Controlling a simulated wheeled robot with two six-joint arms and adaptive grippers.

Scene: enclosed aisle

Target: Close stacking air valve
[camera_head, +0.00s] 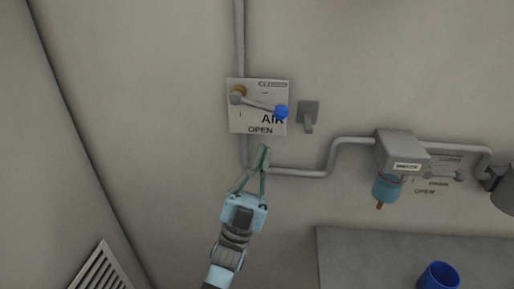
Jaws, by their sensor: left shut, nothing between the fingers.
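The air valve has a metal lever (258,103) with a blue ball knob (281,112) at its right end. The lever runs from a round pivot at left, sloping slightly down to the right. It sits over a pale plate (240,122) marked "AIR" and "OPEN" on the wall. My left gripper (263,154) comes up from below, shut and empty, its fingertips below the plate and apart from the knob. My right gripper is not in view.
A small grey bracket (308,116) is on the wall right of the plate. A grey pipe (300,172) runs below to a grey and blue-green unit (394,170). A blue cup (439,276) stands on a grey surface (350,255) at lower right. A vent (100,270) is at lower left.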

